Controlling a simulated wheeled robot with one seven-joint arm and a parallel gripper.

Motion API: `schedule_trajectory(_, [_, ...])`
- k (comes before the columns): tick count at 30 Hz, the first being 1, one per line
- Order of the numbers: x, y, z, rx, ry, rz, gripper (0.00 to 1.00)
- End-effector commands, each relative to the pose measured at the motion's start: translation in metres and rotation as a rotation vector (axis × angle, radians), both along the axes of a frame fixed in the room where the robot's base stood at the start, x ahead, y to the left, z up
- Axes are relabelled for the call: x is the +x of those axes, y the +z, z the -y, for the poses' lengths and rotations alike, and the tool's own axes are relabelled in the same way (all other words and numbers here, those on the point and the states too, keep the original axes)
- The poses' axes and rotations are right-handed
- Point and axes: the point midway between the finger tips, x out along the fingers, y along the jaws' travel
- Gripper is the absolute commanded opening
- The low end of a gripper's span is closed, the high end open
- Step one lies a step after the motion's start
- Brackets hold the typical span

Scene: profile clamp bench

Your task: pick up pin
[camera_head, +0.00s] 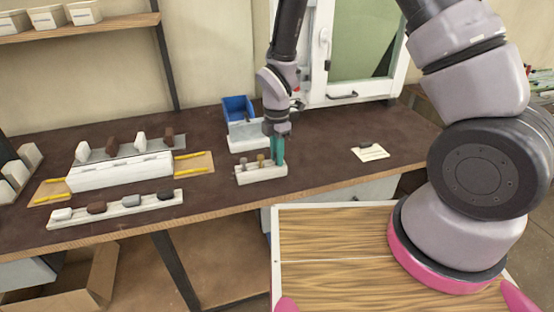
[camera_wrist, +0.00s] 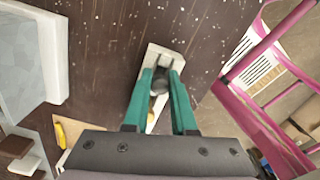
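A small white pin rack (camera_head: 262,175) stands on the dark bench near its front edge. A grey pin (camera_head: 242,167) is upright at its left end and a brass-topped pin (camera_head: 260,160) stands near its middle. My gripper (camera_head: 277,160) points down at the rack's right end, its green fingers low over it. In the wrist view the fingers (camera_wrist: 165,72) lie either side of a dark pin (camera_wrist: 160,82), over the pale rack (camera_wrist: 151,52). I cannot tell whether they touch the pin. Its lower part is hidden.
A blue bin (camera_head: 238,108) stands behind the rack. A white clamp fixture (camera_head: 120,172) and a strip of small blocks (camera_head: 115,208) lie to the left. A white card (camera_head: 370,152) with a dark piece lies right. Bench between rack and card is clear.

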Motion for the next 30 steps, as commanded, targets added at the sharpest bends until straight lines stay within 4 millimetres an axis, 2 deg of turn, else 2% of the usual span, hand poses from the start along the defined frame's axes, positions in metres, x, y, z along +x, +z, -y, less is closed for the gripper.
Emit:
schedule_trajectory(10, [0.0, 0.001, 0.0, 0.001, 0.0, 0.001, 0.0])
schedule_trajectory(13, [0.001, 0.008, -0.001, 0.002, -0.001, 0.002, 0.0])
schedule_trajectory(24, [0.001, 0.078, 0.0, 0.003, -0.002, 0.003, 0.0])
schedule_trajectory(30, [0.01, 0.102, 0.009, 0.002, -0.02, 0.003, 0.0])
